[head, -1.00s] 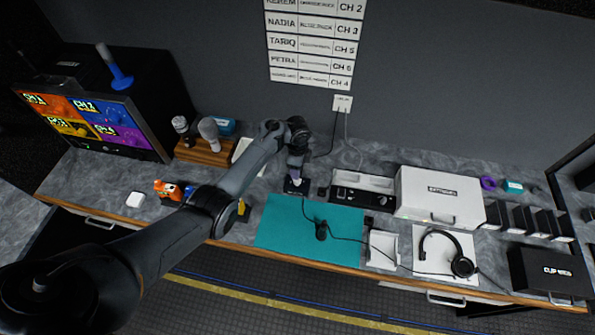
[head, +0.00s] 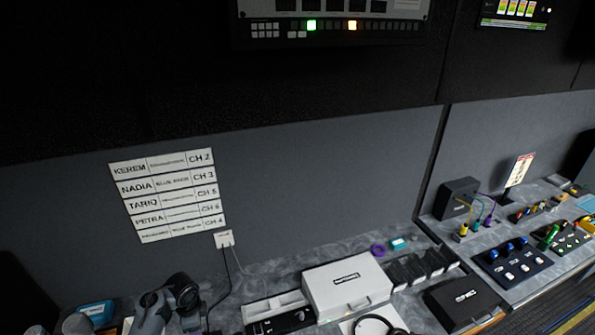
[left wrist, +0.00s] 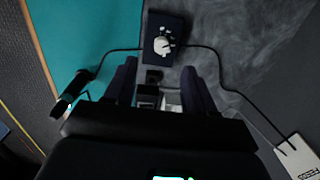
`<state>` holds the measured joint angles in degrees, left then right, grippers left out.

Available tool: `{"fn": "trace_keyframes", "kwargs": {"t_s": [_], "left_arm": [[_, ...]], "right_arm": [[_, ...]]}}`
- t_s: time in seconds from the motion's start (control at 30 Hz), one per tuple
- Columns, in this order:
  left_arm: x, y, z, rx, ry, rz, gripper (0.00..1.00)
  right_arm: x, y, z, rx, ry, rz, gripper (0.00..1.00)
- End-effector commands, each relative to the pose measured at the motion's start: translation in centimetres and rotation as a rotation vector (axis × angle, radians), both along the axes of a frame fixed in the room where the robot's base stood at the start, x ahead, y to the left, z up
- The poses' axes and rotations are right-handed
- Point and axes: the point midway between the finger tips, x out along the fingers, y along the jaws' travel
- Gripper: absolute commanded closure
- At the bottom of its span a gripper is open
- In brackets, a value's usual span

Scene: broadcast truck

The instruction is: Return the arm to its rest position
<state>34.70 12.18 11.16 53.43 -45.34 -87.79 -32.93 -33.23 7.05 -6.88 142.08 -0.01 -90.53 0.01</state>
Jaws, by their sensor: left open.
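My left arm (head: 152,312) shows at the bottom left of the head view, over the back of the counter. Its fingertips are cut off or hidden there. In the left wrist view my left gripper (left wrist: 160,88) has its two dark fingers spread apart. A dark blue box with a pale knob (left wrist: 163,38) lies beyond the fingertips, with black cables running off both sides. Small dark and pale items show in the gap lower between the fingers; I cannot tell whether they are touched. My right arm is not in view.
The teal mat (left wrist: 95,30) and a black clip-like piece (left wrist: 70,92) on a cable lie left in the wrist view. A white wall plate (head: 224,239) with cables is near the arm.

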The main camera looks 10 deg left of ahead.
Motion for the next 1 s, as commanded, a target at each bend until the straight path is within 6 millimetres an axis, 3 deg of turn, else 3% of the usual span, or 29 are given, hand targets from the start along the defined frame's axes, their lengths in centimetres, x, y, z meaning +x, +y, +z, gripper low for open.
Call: {"fn": "trace_keyframes", "kwargs": {"t_s": [0.17, 0.37, 0.57, 0.7, 0.83, 1.0], "left_arm": [[-3.9, -0.7, -0.5, 0.072, -0.045, 0.137, 0.45], [-10.7, -4.2, 0.7, 0.103, -0.144, 0.337, 0.45], [-18.8, -9.1, 4.9, 0.035, -0.235, 0.544, 0.45], [-23.9, -12.1, 8.8, -0.049, -0.269, 0.681, 0.45], [-27.5, -14.0, 12.1, -0.12, -0.282, 0.785, 0.45], [-30.1, -15.2, 15.0, -0.183, -0.284, 0.873, 0.45]], "right_arm": [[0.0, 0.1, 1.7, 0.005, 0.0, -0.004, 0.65], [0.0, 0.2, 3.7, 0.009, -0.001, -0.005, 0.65], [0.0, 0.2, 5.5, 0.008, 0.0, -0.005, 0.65], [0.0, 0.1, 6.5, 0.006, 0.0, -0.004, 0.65], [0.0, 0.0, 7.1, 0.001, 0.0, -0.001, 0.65], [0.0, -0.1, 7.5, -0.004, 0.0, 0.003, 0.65]]}}
